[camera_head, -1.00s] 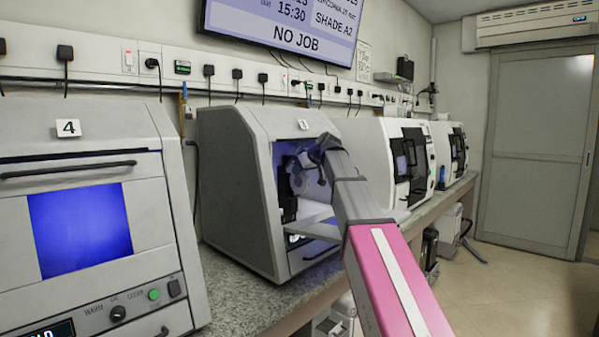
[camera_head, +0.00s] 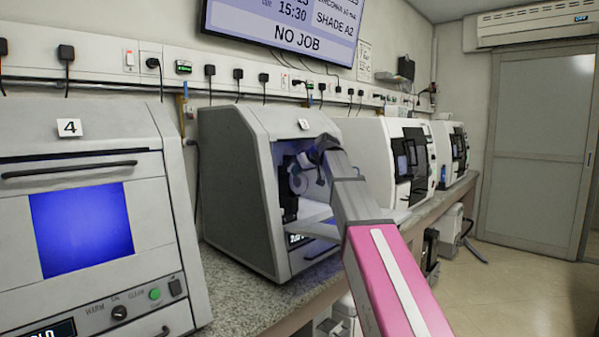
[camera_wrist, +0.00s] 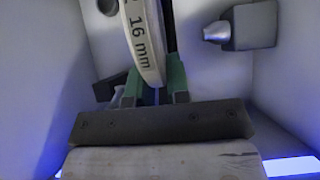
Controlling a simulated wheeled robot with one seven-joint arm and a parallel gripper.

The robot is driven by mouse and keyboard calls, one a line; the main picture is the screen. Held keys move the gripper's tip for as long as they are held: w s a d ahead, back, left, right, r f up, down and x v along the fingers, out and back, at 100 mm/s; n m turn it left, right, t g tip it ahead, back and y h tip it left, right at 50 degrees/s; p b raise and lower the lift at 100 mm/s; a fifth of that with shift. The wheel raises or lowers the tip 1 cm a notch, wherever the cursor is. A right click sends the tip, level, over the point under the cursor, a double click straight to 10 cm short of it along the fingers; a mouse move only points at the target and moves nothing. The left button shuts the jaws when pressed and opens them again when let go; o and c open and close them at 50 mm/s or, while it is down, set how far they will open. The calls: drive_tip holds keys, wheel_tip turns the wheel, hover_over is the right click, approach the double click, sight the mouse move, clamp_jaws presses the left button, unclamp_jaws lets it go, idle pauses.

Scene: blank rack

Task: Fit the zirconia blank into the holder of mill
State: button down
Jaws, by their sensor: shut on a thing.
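The zirconia blank (camera_wrist: 146,38) is a white disc seen nearly edge-on in the wrist view, its rim marked "16 mm". My gripper (camera_wrist: 157,88), with green fingers, is shut on its lower edge. In the head view the blank (camera_head: 301,180) shows as a pale round shape inside the open mill (camera_head: 237,180), the machine marked with a small number card. My arm covers part of the opening. The holder cannot be made out clearly; a dark upright part (camera_head: 289,190) stands left of the blank. I cannot tell whether they touch.
A grey block with a metal nose (camera_wrist: 240,28) projects at the upper right of the chamber. A furnace marked 4 (camera_head: 85,215) stands left; another white machine (camera_head: 385,160) stands right.

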drive_tip(key=shift+w+a+f, duration=0.25)
drive_tip(key=shift+w+a, duration=0.45)
drive_tip(key=c, duration=1)
unclamp_jaws()
drive_tip(key=v, duration=1)
drive_tip(key=shift+s+d+r, duration=0.2)
drive_tip(key=shift+s+d, duration=0.05)
